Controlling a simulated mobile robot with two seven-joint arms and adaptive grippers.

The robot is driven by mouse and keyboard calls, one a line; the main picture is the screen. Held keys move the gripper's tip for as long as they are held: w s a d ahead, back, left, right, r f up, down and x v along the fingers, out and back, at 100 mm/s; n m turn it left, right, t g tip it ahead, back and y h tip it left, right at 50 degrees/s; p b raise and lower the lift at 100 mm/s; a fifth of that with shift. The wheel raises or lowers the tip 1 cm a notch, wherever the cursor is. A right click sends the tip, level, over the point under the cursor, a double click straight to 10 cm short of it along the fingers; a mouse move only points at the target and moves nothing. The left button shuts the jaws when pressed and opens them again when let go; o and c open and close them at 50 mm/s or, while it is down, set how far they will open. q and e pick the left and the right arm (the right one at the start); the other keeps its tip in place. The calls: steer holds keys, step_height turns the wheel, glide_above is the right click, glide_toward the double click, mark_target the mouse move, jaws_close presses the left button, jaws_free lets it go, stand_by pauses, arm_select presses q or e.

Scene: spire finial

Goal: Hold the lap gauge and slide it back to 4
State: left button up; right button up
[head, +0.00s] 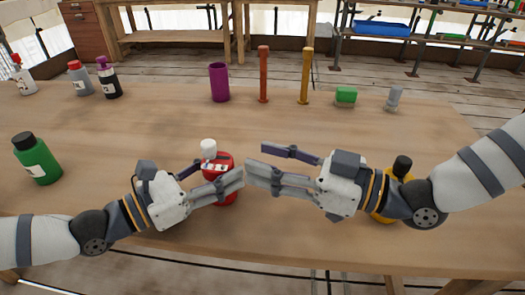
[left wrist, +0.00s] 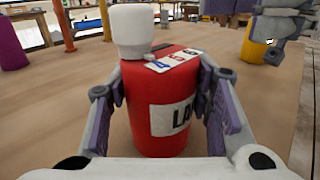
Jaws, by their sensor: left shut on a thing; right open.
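The lap gauge is a red cylinder (left wrist: 160,112) with a white label reading "LA", the rest of it cut off from sight. A white knob (left wrist: 133,30) stands on its top, beside a strip of small marked tiles (left wrist: 172,59) too small to read surely. In the head view the red gauge (head: 226,163) stands on the table, partly hidden by my left gripper (head: 217,174). That gripper is shut on the gauge's body, one finger on each side. My right gripper (head: 268,162) is open and empty, its fingertips just right of the gauge.
A yellow bottle with a black cap (head: 402,165) stands partly behind my right wrist. A green bottle (head: 37,162) stands at the left. A purple cup (head: 219,82), orange post (head: 264,75), yellow post (head: 305,77) and green block (head: 346,96) line the table's far side.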

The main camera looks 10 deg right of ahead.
arm_select(q)
steer(key=o, duration=1.3)
steer(key=shift+o, duration=0.2)
